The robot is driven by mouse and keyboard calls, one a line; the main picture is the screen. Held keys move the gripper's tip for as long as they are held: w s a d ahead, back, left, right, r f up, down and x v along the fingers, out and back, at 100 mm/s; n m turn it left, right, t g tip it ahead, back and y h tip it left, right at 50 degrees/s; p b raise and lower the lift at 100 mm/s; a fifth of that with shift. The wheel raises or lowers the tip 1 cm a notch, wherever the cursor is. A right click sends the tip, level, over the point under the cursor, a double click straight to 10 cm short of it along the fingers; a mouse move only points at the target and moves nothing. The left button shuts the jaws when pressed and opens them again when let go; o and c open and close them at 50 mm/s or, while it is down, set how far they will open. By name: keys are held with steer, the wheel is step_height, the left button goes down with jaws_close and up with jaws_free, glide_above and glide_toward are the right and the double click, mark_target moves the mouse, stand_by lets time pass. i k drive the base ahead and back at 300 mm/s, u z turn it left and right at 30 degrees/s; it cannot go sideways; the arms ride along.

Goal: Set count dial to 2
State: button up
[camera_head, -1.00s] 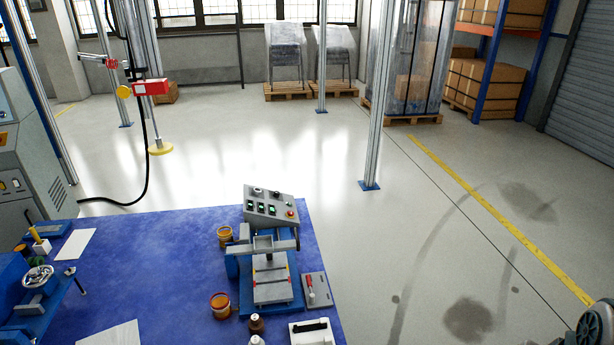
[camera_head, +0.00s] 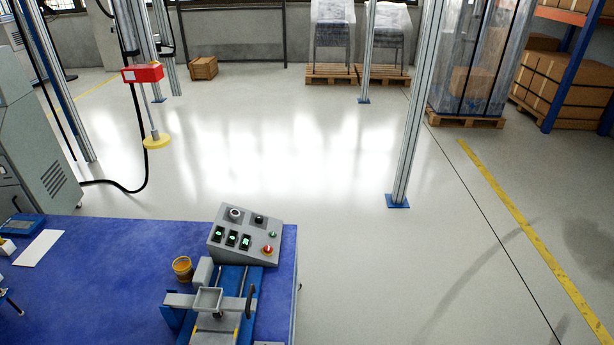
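A grey control panel (camera_head: 240,238) with a sloped face stands on the blue table, behind a small blue and grey machine (camera_head: 209,300). On its upper row are a round black dial with a pale rim (camera_head: 235,213) and a smaller black knob (camera_head: 258,219). I cannot tell which is the count dial, and any numbers are too small to read. Below them are three black switches with green lights (camera_head: 232,239), a small green button (camera_head: 272,234) and a red button (camera_head: 267,250). My gripper is not in view.
The blue table (camera_head: 110,270) fills the lower left, with an orange-brown jar (camera_head: 183,268) beside the machine. A metal post (camera_head: 408,120) stands on the floor to the right. A grey cabinet (camera_head: 35,150) is at left. The floor right of the table is open.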

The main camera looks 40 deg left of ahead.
mark_target(234, 214)
steer(key=i, duration=1.7)
steer(key=u, duration=2.25)
steer(key=i, duration=1.65)
